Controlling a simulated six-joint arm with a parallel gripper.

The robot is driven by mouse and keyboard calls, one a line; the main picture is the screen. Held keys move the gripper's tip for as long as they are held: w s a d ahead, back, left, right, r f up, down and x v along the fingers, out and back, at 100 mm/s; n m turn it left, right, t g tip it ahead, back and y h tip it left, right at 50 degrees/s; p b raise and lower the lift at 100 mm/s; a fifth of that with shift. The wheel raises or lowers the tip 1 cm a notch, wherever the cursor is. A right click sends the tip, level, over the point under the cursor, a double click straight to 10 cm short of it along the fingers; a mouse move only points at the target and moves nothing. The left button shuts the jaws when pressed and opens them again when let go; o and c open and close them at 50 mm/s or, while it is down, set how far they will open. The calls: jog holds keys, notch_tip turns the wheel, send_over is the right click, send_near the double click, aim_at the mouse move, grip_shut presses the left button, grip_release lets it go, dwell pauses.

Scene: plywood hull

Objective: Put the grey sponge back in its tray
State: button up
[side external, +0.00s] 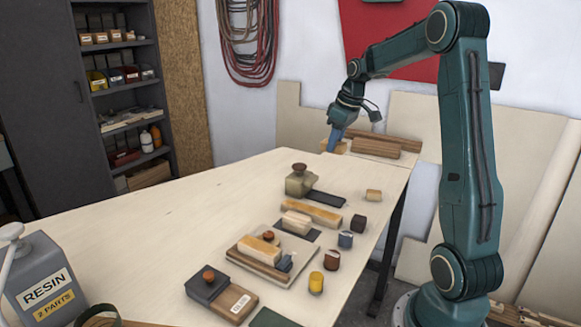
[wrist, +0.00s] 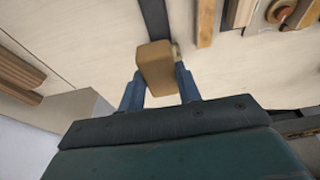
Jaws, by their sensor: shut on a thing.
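My gripper (side external: 336,138) is over the far end of the bench, near the wooden boards. In the wrist view its two blue fingers (wrist: 159,86) are shut on a tan-brown block (wrist: 155,66), one finger on each side. I cannot tell if this block is the sponge; it looks tan, not grey. A shallow wooden tray (side external: 238,254) stands near the front of the bench, holding an orange-topped block (side external: 258,250) and a small blue-grey piece (side external: 285,263). I cannot tell if this is the sponge's tray.
Brown wooden boards (side external: 376,147) lie by the gripper. A tan block with a round knob (side external: 299,180), a dark strip (side external: 327,198), a long orange-topped bar (side external: 311,213) and several small pots stand mid-bench. A resin can (side external: 40,285) is front left.

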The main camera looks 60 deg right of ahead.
aim_at(328, 199)
notch_tip(328, 199, down, 16)
jog(key=shift+r, duration=0.1)
dwell(0.8)
jog(key=o, duration=0.9)
jog(key=v, duration=1.2)
dwell(0.3)
